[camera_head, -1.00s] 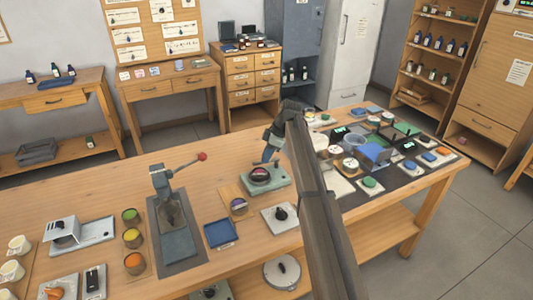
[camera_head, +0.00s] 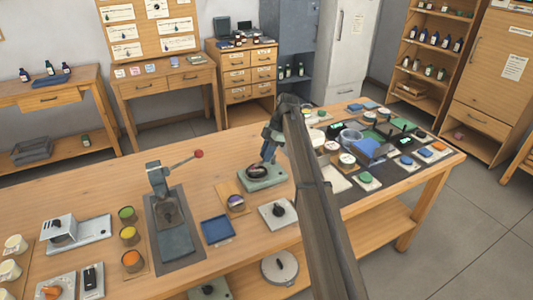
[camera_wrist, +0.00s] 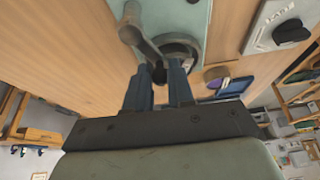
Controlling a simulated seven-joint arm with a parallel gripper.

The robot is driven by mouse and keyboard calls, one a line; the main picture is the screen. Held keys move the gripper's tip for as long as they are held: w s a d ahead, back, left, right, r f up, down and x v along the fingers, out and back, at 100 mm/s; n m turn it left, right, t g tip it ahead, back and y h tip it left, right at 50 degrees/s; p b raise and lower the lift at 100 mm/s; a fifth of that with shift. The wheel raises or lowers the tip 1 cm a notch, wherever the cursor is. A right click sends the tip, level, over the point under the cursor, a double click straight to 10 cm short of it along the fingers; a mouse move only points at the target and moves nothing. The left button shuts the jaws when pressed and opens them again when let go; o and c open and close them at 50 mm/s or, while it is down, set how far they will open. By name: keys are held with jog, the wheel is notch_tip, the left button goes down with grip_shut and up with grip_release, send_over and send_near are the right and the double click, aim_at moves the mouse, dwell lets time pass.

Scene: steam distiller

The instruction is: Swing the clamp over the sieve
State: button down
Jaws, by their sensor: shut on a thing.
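The sieve (camera_head: 257,171) is a round ring on a pale green base plate (camera_head: 262,183) in the middle of the bench. In the wrist view the sieve ring (camera_wrist: 188,46) is partly covered. The clamp (camera_wrist: 142,38) is a grey bar running from a round pivot down to a dark knob at its end. The bar lies across the left edge of the ring, and the knob is by the ring's lower left. My gripper (camera_wrist: 159,78) is shut on the clamp's knob end. In the head view my gripper (camera_head: 269,150) is just above the sieve, and the clamp is hard to make out.
A lever press (camera_head: 168,215) with a red-tipped handle stands to the left. A small purple-topped jar (camera_head: 236,202), a blue tray (camera_head: 217,229) and a black-knobbed switch plate (camera_head: 278,213) lie close in front. A dark mat with several dishes and blocks (camera_head: 370,150) is at right.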

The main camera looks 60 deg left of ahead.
jog(key=c, duration=1)
grip_release()
jog(key=shift+w+r, duration=0.1)
jog(key=v, duration=1.3)
jog(key=shift+r, duration=0.3)
